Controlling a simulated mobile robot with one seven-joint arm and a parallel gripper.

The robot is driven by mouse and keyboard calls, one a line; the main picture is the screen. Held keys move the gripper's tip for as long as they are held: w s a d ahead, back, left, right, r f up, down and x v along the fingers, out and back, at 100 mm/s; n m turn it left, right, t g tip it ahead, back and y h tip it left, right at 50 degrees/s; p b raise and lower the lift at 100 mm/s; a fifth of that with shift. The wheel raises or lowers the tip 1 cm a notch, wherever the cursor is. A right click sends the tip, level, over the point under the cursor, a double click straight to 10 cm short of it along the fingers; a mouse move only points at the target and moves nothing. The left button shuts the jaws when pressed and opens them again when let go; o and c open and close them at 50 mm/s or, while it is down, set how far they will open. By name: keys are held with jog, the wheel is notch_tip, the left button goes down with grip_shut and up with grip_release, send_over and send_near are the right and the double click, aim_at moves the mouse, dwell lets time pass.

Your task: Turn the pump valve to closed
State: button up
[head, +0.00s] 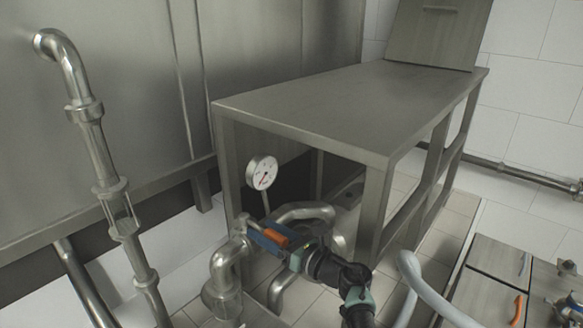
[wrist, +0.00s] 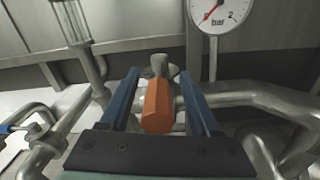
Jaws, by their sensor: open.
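The pump valve has an orange handle (wrist: 157,104) on a metal stem, seen in the middle of the wrist view. My gripper (wrist: 159,73) is open, with one blue finger on each side of the orange handle. A gap shows between the handle and each finger. In the head view the orange handle (head: 274,237) shows beside the blue fingers of my gripper (head: 256,232), low at the centre among the pipes. The valve body is partly hidden by my gripper there.
A pressure gauge (head: 262,172) stands just behind the valve; it also shows in the wrist view (wrist: 219,14). Metal pipes (head: 225,266) surround the valve closely. A steel table (head: 345,105) stands behind to the right. A tall pipe (head: 97,150) with a sight glass rises at the left.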

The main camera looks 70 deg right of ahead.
jog(key=b+v, duration=0.2)
jog(key=v, duration=0.9)
jog(key=shift+s+a, duration=0.15)
jog(key=shift+s, duration=0.05)
